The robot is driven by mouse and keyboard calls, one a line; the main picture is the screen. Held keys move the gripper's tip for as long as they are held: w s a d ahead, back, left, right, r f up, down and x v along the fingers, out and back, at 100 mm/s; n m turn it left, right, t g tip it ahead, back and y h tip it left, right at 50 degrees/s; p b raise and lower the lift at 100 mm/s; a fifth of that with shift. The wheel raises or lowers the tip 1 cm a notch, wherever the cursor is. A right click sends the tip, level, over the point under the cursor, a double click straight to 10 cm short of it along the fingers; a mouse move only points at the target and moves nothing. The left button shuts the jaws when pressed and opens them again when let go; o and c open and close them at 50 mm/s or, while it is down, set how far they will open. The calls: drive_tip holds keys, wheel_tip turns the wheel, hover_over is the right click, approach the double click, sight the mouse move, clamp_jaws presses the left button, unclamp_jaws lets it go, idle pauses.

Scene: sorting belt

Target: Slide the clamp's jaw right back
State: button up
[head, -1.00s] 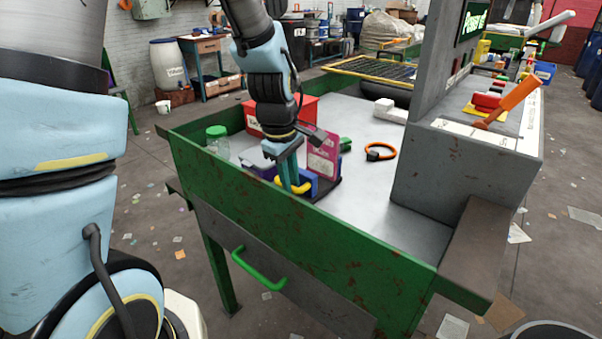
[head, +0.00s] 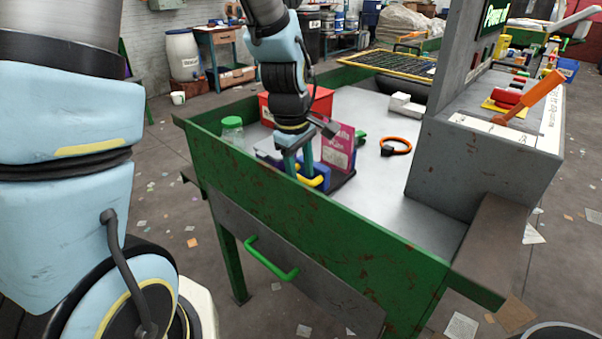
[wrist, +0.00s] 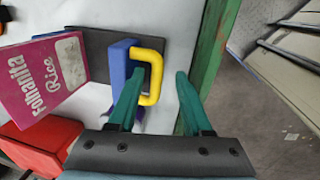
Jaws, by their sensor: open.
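The clamp has a blue jaw (wrist: 117,68) with a yellow U-shaped handle (wrist: 155,72) and a dark base plate (wrist: 97,46). In the head view the yellow handle (head: 318,182) shows just inside the bench's near wall. In the head view my gripper (head: 301,172) partly hides the clamp.
A green-lidded jar (head: 232,131) and a red bin (head: 322,102) stand near the clamp. An orange ring (head: 396,146) lies to the right on the metal top. The green bench wall (head: 330,225) runs close beside my gripper. A grey housing (head: 440,160) stands at right.

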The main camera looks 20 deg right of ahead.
wheel_tip(320, 180, up, 10)
drive_tip(key=a, duration=0.1)
drive_tip(key=shift+s+a+r+b, duration=0.15)
drive_tip(key=shift+s+a+b, duration=0.2)
drive_tip(key=shift+s+b, duration=0.1)
drive_tip(key=a+f+m, duration=0.3)
drive_tip(key=a, duration=0.9)
drive_tip(key=a+f+m+y, duration=0.1)
drive_tip(key=a+f+m, duration=0.3)
drive_tip(key=a, duration=0.7)
drive_tip(key=shift+w+a+f+t+y, duration=0.15)
drive_tip(key=shift+w+a+t+y, duration=0.15)
drive_tip(key=shift+w+a, duration=0.1)
